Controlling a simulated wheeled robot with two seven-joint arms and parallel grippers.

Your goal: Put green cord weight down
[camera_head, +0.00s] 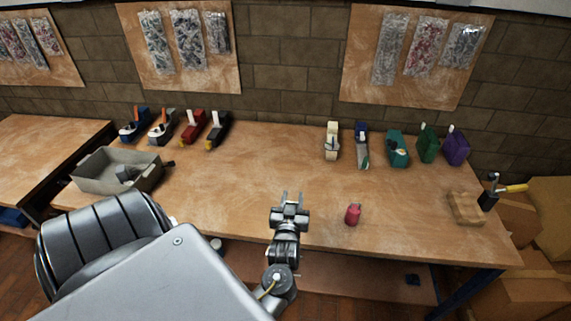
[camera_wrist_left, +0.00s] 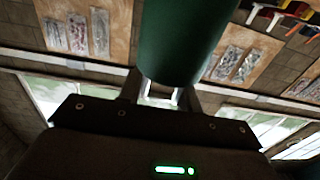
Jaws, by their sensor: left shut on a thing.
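In the left wrist view a dark green rounded body, the green cord weight (camera_wrist_left: 182,40), fills the top middle. It sits between the fingers of my left gripper (camera_wrist_left: 160,92), which is shut on it. In the head view my left gripper (camera_head: 289,203) is at the centre, over the front part of the workbench (camera_head: 250,165). I cannot make out the green weight there, nor how high the gripper is above the bench. No cord shows clearly on the weight. My right gripper is not in view.
A small pink-red weight-like object (camera_head: 353,215) stands right of the gripper. A grey bin (camera_head: 150,178) is at the left. A wooden block (camera_head: 465,208) is at the right.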

